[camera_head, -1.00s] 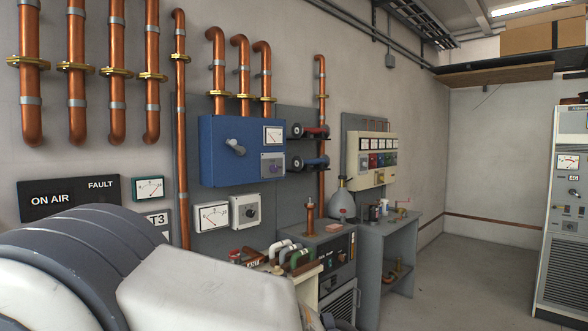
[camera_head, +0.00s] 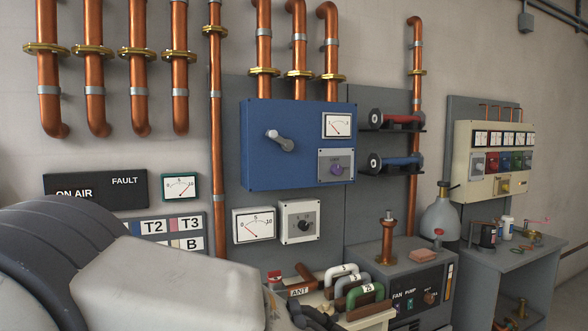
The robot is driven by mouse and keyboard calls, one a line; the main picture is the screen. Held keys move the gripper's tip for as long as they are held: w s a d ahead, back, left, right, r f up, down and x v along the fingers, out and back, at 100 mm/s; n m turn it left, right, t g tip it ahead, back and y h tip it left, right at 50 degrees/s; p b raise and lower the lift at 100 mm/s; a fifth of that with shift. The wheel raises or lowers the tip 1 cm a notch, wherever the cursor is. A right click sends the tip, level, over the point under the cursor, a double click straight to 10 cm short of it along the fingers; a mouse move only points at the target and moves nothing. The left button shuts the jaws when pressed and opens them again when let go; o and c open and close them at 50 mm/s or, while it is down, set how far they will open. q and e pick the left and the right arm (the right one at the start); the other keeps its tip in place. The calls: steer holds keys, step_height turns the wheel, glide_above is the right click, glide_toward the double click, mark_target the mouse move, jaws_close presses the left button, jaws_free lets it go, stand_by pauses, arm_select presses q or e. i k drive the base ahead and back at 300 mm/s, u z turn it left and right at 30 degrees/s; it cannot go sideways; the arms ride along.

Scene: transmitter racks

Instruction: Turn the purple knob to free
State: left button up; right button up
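The lettering on the plate is too small to read, so I cannot tell the knob's setting. A grey lever handle (camera_head: 280,141) and a white meter are on the same box. A large white and dark grey part of my own arm fills the lower left.
A bench with coloured U-shaped handles (camera_head: 364,295) and a grey fan-pump cabinet (camera_head: 404,271) stand below. Copper pipes (camera_head: 215,130) run up the wall. A beige panel (camera_head: 490,160) is at right.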

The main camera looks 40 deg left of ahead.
mark_target(336, 169)
steer(key=u, duration=1)
steer(key=i, duration=1.1)
steer(key=u, duration=0.9)
